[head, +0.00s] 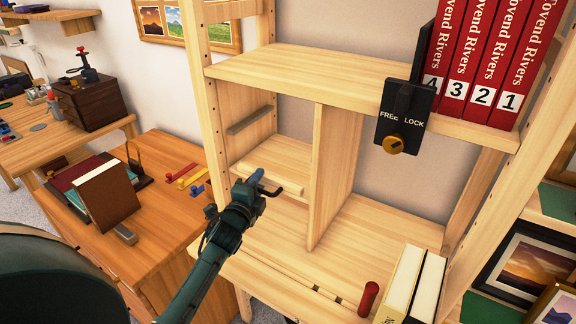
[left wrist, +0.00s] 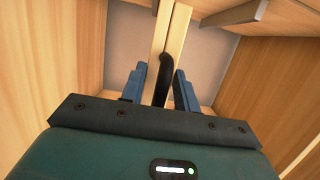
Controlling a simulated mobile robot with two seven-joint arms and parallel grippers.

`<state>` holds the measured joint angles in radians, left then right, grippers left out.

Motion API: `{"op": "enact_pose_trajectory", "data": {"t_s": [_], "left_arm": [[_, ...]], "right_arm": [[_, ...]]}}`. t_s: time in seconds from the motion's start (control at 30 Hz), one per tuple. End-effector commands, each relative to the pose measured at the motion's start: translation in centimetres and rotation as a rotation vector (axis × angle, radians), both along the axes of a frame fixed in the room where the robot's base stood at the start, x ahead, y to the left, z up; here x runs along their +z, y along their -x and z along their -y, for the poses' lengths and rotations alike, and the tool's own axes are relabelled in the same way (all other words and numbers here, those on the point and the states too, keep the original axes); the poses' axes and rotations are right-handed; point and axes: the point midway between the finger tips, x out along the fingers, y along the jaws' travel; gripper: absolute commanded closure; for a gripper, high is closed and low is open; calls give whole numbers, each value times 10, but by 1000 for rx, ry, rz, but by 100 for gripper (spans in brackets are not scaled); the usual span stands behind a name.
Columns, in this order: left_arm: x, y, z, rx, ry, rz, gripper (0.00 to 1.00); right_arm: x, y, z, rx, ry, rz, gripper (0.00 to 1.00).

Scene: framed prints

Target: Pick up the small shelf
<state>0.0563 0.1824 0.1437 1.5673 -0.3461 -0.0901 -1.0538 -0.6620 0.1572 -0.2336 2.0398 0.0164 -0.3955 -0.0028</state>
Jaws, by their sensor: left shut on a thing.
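The small shelf (head: 288,188) is a narrow light-wood board in the left compartment of the wooden shelf unit. In the left wrist view the board (left wrist: 174,35) runs away from the camera, with a black curved handle (left wrist: 163,75) in front of it. My left gripper (head: 262,186) is at the board's front edge, its blue fingers (left wrist: 161,88) on either side of the handle, shut on it. The gripper and arm hide part of the board in the head view. My right gripper is not in view.
A black lock plate (head: 404,118) and red books (head: 490,65) are on the upper shelf. White books (head: 403,283) and a red cylinder (head: 369,298) stand below.

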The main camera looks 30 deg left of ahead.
Motion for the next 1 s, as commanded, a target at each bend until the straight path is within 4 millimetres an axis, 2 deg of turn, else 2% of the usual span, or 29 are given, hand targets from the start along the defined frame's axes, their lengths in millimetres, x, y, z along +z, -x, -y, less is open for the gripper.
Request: {"op": "enact_pose_trajectory", "data": {"t_s": [0.03,0.3,0.67,0.87,1.0], "left_arm": [[0,0,0,0,0,0,80],[0,0,0,0,0,0,100],[6,0,0,-1,0,6,100],[23,0,0,-1,-1,6,100],[42,0,0,-1,-1,6,100]], "right_arm": [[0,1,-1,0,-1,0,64],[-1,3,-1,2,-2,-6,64],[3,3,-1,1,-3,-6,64],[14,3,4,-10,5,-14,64],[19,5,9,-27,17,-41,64]]}}
